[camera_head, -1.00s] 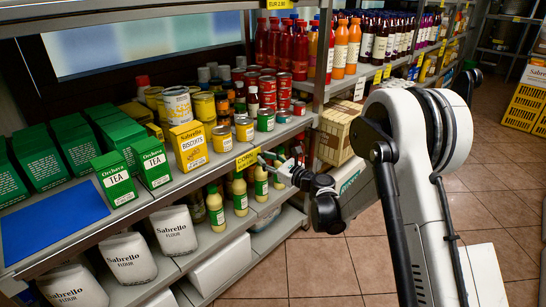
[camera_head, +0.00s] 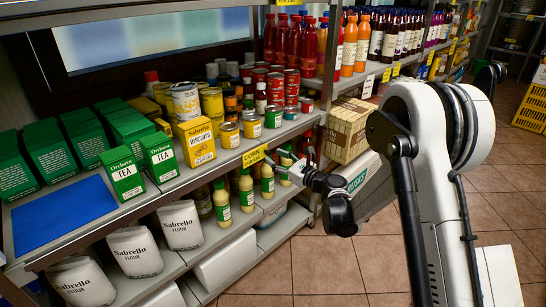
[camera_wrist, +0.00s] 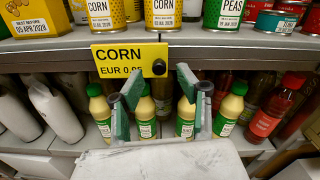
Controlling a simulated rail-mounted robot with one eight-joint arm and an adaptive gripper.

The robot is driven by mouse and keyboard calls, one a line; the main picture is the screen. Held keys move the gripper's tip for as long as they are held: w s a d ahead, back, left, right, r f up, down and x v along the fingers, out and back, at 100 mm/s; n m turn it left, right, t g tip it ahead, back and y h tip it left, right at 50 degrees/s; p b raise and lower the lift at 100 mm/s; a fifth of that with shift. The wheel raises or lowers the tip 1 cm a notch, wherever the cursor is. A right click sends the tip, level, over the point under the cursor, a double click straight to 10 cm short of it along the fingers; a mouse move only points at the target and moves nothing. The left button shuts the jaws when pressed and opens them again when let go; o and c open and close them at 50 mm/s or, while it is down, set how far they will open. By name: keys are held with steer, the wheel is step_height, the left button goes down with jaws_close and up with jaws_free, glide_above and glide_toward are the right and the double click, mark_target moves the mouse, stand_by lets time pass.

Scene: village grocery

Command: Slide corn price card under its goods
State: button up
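The yellow corn price card (camera_head: 253,156) sits on the front edge of the shelf. In the wrist view the card (camera_wrist: 125,58) reads CORN, with a dark round knob at its right end. Yellow corn cans (camera_wrist: 103,16) stand above it; another corn can (camera_wrist: 163,15) stands above its right end. A peas can (camera_wrist: 224,16) is farther right. My gripper (camera_wrist: 153,98) is open and empty, its two fingers apart, in front of and below the card's right part. In the head view my gripper (camera_head: 288,163) is just right of the card. Contact with the card cannot be told.
Sauce bottles (camera_wrist: 232,108) stand on the shelf below, behind my fingers. A biscuits box (camera_head: 197,143) and tea boxes (camera_head: 123,174) stand left along the upper shelf. Flour bags (camera_head: 135,252) are lower left. The tiled floor (camera_head: 325,265) in front is clear.

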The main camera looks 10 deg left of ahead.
steer(key=v, duration=1)
steer(key=s+d+r+n+g+h, duration=0.2)
steer(key=s+d+r+n+h, duration=0.6)
steer(key=s+r+n, duration=0.45)
steer(key=s+d+n+g+h, duration=0.1)
steer(key=s+d+n+h, duration=0.35)
steer(key=s+d, duration=0.6)
steer(key=s+d+n+h, duration=0.3)
steer(key=s+d+n, duration=0.4)
steer(key=s, duration=0.7)
step_height(320, 180, up, 12)
steer(key=d+m+p, duration=0.1)
steer(key=p, duration=1.1)
steer(key=shift+w+p, duration=0.2)
steer(key=shift+p, duration=0.2)
